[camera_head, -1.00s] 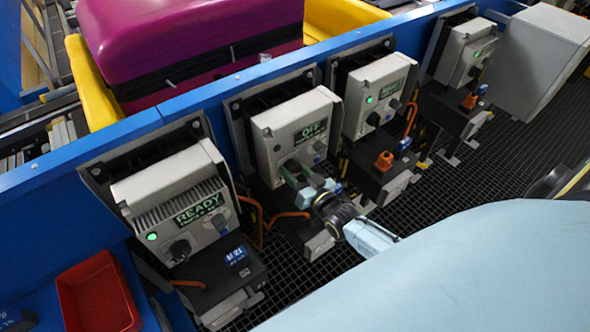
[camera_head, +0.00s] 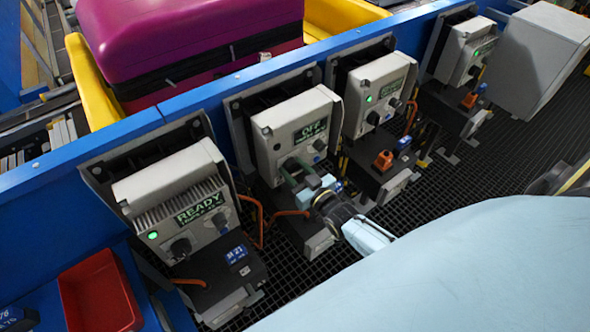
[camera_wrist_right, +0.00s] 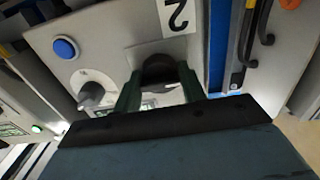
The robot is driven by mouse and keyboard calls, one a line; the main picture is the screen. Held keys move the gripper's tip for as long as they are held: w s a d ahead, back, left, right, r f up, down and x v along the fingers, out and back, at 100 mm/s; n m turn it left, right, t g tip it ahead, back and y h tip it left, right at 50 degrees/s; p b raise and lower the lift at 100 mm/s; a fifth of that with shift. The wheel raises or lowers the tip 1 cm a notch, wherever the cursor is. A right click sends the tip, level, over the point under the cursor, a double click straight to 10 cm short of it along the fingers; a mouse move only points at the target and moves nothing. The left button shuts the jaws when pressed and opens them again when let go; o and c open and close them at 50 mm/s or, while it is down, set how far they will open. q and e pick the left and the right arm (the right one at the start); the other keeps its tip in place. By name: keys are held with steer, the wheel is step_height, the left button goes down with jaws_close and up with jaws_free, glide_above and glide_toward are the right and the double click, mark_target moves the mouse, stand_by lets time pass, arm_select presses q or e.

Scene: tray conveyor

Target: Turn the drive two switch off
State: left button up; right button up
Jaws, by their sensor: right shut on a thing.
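The drive two box (camera_head: 284,141) is the second grey unit from the left in the head view. Its display (camera_head: 311,132) reads OFF, and no green lamp shows lit on it. My right gripper (camera_head: 298,171) is at its lower front. In the right wrist view a label (camera_wrist_right: 177,16) with a 2 shows on the box. There the two dark green fingers of my right gripper (camera_wrist_right: 160,86) are shut on a dark switch knob (camera_wrist_right: 160,67). The knob is partly hidden by the fingers. My left gripper is not in view.
The left drive box (camera_head: 175,182) reads READY with a green lamp. Another drive box (camera_head: 378,92) stands close on the right. A red bin (camera_head: 98,292) is at lower left.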

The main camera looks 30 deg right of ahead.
steer(key=o, duration=1)
steer(key=s, duration=0.9)
steer(key=s+d, duration=0.1)
steer(key=s, duration=0.3)
steer(key=shift+s+p, duration=0.2)
steer(key=shift+p, duration=0.2)
